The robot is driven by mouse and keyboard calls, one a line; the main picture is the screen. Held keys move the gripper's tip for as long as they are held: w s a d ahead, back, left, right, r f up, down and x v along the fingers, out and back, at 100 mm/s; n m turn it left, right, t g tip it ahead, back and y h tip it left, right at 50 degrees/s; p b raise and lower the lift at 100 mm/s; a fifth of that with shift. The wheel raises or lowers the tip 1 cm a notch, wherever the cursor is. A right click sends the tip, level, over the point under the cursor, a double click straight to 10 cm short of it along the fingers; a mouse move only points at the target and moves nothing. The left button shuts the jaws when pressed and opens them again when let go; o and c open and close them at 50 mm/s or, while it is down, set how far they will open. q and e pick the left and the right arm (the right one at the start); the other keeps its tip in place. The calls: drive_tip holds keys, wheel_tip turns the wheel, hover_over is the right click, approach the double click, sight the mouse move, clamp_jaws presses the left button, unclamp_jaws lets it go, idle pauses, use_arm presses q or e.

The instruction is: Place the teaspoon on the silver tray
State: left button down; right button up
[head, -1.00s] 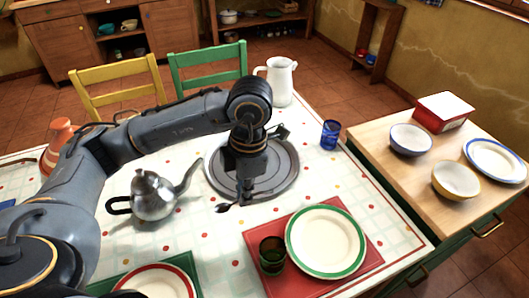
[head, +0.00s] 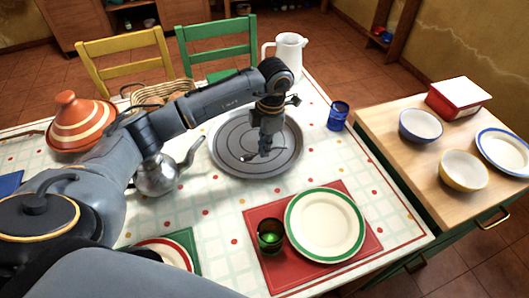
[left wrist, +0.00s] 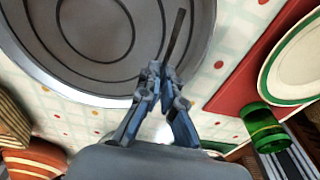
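The teaspoon is a thin dark piece of metal held at my left gripper (head: 265,152); its handle (left wrist: 177,38) sticks out past the fingertips in the left wrist view. The left gripper is shut on it, and the fingers (left wrist: 159,78) meet in the left wrist view. The silver tray (head: 290,163) is round and grey with concentric rings, lying on the table. It also shows in the left wrist view (left wrist: 130,60). The gripper and teaspoon are over the tray in the head view. I cannot tell whether the spoon touches it. My right gripper is not in view.
A silver teapot (head: 155,177) stands left of the tray under my arm. A white jug (head: 288,58) and blue glass (head: 338,116) stand behind and right. A green-rimmed plate (head: 325,225) and green glass (head: 270,237) are in front on a red mat (head: 263,272).

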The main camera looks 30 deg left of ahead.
sight(263, 162)
use_arm(q)
drive_tip(key=shift+w+a+f, duration=0.1)
drive_tip(key=shift+w+f, duration=0.05)
drive_tip(key=shift+f, duration=0.15)
wheel_tip(263, 162, down, 3)
drive_tip(key=shift+w+p, duration=0.1)
drive_tip(key=shift+p, duration=0.35)
drive_tip(key=shift+f, duration=0.1)
drive_tip(key=shift+f, duration=0.15)
drive_tip(key=c, duration=1.5)
unclamp_jaws()
